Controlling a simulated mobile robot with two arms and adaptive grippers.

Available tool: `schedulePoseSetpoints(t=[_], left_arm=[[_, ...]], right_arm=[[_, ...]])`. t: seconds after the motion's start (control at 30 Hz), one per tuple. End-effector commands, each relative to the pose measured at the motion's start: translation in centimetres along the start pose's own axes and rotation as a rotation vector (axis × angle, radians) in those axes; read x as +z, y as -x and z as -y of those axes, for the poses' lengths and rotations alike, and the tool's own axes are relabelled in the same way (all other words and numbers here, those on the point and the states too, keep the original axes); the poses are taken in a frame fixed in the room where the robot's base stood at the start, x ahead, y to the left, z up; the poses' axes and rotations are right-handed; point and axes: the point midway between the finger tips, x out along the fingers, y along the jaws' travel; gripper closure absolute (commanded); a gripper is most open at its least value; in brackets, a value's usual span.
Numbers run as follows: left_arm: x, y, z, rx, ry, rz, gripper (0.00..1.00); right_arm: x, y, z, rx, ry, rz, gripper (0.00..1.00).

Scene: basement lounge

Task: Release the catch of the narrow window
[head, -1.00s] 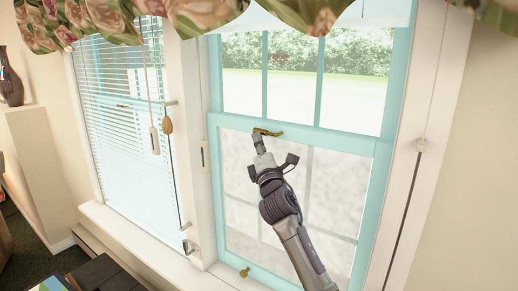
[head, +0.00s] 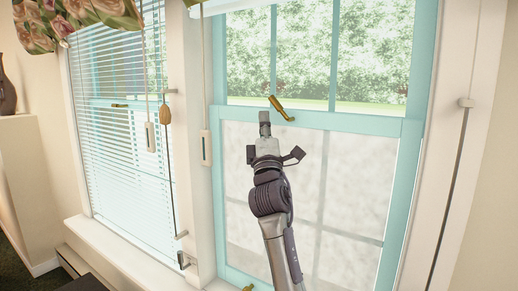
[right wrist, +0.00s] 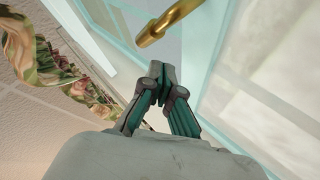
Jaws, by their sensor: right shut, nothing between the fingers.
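The narrow window (head: 372,122) has a pale teal frame and stands right of the blinds. Its brass catch (head: 281,108) sits on the middle rail, with its lever tilted up to the left in the head view. The catch also shows at the top of the right wrist view (right wrist: 166,22). My right gripper (head: 264,116) is just below and left of the catch. In the right wrist view my gripper (right wrist: 161,68) has its fingertips together, with nothing between them, and a small gap separates them from the brass. My left gripper is out of view.
A second window with white blinds (head: 112,150) is at the left, with cords and a wooden pull (head: 164,114) hanging beside it. A floral valance (head: 85,20) hangs above. A small brass fitting (head: 248,287) sits at the lower sash. A white sill (head: 120,250) runs below.

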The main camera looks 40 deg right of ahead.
Motion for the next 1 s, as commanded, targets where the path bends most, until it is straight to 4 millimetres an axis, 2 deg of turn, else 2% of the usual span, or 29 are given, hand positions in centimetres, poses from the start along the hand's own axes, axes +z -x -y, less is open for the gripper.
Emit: schedulePoseSetpoints(t=[0.03,0.2,0.27,0.33,0.37,0.47,0.57,0.8,1.0], left_arm=[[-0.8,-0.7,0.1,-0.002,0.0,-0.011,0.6],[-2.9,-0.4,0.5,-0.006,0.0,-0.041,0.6],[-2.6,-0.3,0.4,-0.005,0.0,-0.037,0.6],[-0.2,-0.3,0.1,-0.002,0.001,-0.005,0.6],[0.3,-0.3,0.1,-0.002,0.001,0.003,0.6],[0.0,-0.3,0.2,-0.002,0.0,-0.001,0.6],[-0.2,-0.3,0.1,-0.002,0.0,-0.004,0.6],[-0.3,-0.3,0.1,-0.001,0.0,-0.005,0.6],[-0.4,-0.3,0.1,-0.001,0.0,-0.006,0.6]], right_arm=[[0.3,0.3,-0.2,0.011,-0.009,0.01,1.0],[0.4,0.0,-0.6,0.014,-0.012,0.013,1.0],[0.4,0.0,-0.6,0.013,-0.012,0.013,1.0],[0.3,0.1,-0.6,0.013,-0.012,0.012,1.0],[0.3,0.1,-0.5,0.012,-0.012,0.012,1.0],[0.3,0.9,-0.5,0.011,-0.011,0.011,1.0],[0.3,2.5,-0.4,0.011,-0.011,0.011,1.0],[0.3,7.7,-0.5,0.012,-0.013,0.013,1.0],[0.4,10.9,-0.6,0.014,-0.015,0.015,1.0]])
